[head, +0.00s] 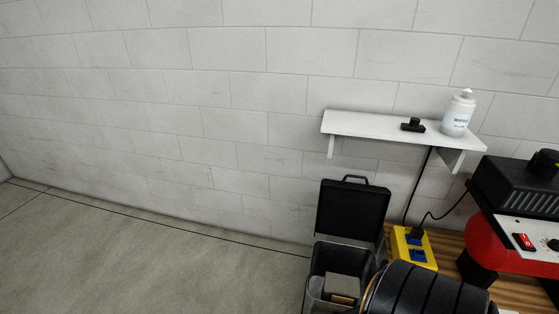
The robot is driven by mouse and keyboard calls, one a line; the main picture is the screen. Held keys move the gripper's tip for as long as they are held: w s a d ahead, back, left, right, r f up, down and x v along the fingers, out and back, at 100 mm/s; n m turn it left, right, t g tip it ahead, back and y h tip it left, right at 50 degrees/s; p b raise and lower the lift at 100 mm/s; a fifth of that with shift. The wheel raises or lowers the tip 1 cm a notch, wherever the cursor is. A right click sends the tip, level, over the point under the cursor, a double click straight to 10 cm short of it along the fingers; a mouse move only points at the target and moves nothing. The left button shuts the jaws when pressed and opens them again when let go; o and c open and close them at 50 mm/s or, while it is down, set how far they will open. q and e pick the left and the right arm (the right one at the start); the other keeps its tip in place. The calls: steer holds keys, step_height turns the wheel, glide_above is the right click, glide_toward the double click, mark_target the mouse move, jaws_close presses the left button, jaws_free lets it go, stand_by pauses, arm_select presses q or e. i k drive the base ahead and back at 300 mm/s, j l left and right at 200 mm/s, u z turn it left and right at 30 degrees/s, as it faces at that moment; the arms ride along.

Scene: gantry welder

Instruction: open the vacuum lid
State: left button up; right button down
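I cannot tell for certain which thing is the vacuum. A black box (322,262) with a raised black lid (352,211) stands against the wall at the lower middle right. The lid has a handle on top and stands upright, open. A grey block with a brown edge (342,289) sits inside the box. A red machine (486,246) with a black ribbed top (516,190) and a switch panel (530,239) is at the right edge, partly cut off.
A white wall shelf (365,124) holds a small black object (413,125) and a white bottle (459,113). A yellow power box (412,248) with a black cable sits on a wooden surface (448,245). The left floor is clear.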

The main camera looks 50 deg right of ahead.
mark_target(348, 211)
steer(key=i+j+z, duration=0.15)
steer(key=i, duration=0.25)
steer(key=i+j+z, duration=0.15)
steer(key=i, duration=0.25)
steer(key=i+j+z, duration=0.2)
steer(key=i, duration=0.15)
steer(key=i+l+z, duration=0.2)
steer(key=i+z, duration=0.2)
steer(key=i+l+z, duration=0.1)
steer(key=i+z, duration=0.55)
steer(key=z, duration=0.15)
steer(key=i+j+z, duration=0.15)
steer(key=i+z, duration=0.25)
steer(key=i+l+z, duration=0.1)
steer(key=l, duration=0.2)
